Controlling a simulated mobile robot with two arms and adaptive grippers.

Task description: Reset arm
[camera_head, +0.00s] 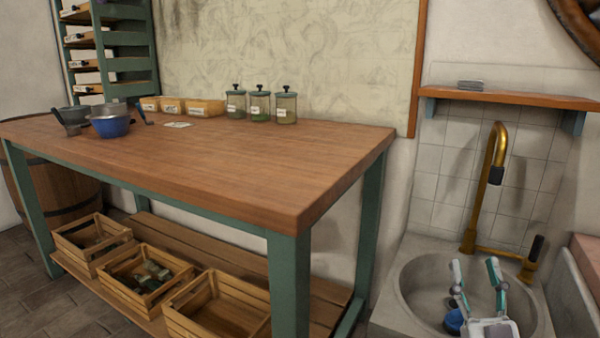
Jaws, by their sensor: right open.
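My right gripper (476,268) shows at the bottom right, over the round basin of the stone sink (410,275). Its two pale fingers with teal parts stand apart, open, with nothing between them. A small blue object (453,320) shows just left of the gripper, partly hidden by it; I cannot tell what it is. My left gripper is out of view.
A brass tap (495,160) rises behind the gripper. A wooden shelf (515,97) hangs above. The wooden table (220,165) holds a blue bowl (111,127) and glass jars (260,105) at the back; its front is clear. Crates (215,310) sit below.

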